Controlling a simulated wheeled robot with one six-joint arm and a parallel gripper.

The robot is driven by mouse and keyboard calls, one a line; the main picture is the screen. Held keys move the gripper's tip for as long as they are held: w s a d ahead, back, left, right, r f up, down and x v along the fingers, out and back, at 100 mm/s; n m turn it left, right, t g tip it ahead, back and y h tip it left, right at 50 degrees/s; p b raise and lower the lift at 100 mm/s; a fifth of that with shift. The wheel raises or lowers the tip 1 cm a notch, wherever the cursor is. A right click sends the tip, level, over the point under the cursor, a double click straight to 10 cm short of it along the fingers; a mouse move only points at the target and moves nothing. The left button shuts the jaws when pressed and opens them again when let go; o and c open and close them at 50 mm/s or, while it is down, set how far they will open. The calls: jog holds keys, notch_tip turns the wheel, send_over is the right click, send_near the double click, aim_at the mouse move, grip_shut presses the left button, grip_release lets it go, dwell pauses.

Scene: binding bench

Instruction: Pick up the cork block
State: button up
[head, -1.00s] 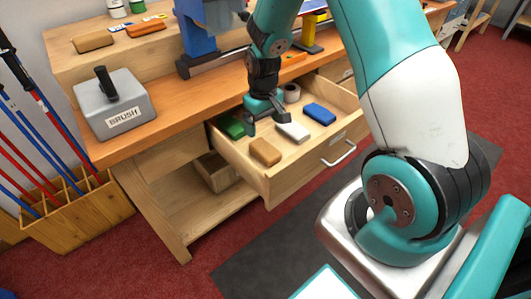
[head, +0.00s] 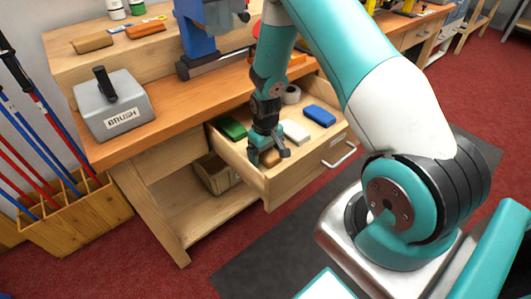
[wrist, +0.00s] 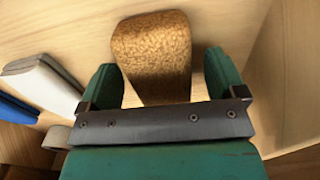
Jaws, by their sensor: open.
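The cork block (wrist: 152,55) is tan and speckled and lies in the open drawer (head: 238,161). In the head view the cork block (head: 270,158) is mostly hidden behind my gripper (head: 268,156), near the drawer's front left corner. In the wrist view my gripper (wrist: 160,88) is open, with one green finger on each side of the near part of the block. I see gaps between the block and both fingers. I cannot tell how far above the drawer floor the fingertips are.
The drawer also holds a green block (head: 232,128), a white block (head: 295,132), a blue block (head: 320,115) and a grey roll (head: 291,94). The drawer walls stand close around the cork block. A grey BRUSH box (head: 113,105) sits on the bench top.

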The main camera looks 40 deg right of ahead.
jog(key=shift+c, duration=0.4)
jog(key=c, duration=1)
jog(key=shift+r, duration=0.1)
notch_tip(320, 180, up, 20)
jog(key=p, duration=0.2)
